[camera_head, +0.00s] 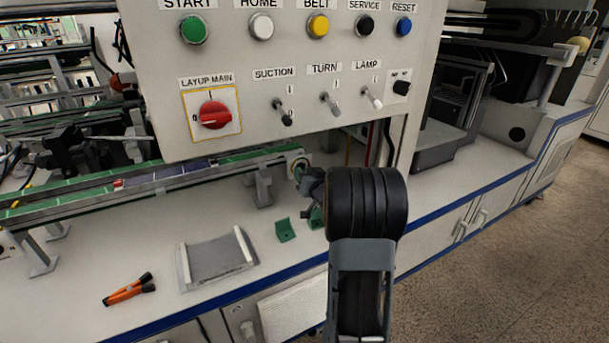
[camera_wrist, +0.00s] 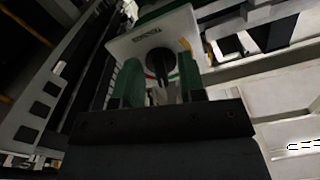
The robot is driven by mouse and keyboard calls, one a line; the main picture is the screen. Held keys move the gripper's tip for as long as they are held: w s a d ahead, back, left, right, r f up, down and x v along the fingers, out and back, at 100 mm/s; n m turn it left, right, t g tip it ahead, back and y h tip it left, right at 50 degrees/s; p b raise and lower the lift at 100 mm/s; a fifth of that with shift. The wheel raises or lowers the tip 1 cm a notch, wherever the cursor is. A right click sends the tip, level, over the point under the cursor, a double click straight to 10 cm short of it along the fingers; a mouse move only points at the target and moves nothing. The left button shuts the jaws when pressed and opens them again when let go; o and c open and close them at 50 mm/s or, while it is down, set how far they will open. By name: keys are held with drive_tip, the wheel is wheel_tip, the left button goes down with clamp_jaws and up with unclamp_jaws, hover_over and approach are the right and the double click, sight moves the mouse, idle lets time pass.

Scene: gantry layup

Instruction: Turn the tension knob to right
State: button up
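In the wrist view, a dark round knob (camera_wrist: 160,62) with a narrow grip stands on a pale plate (camera_wrist: 125,46) that has a small label too blurred to read. My gripper (camera_wrist: 159,73) has two green fingers, one left and one right of the knob, with a gap between them. The fingers are apart, and the knob shows in that gap. I cannot tell whether they touch it or how deep they reach around it. In the head view, my gripper (camera_head: 308,192) is beside the right end of the green rail, partly hidden by my black wrist.
A control panel (camera_head: 245,100) with buttons, a red rotary switch (camera_head: 213,115) and toggles hangs just above my gripper. The bench holds a grey tray (camera_head: 215,262), orange-handled pliers (camera_head: 128,289) and a green bracket (camera_head: 285,231). The green rail (camera_head: 150,182) runs left.

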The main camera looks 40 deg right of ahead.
drive_tip(key=shift+c, duration=0.3)
clamp_jaws()
drive_tip(key=shift+n, duration=0.4)
drive_tip(key=shift+o, duration=0.3)
unclamp_jaws()
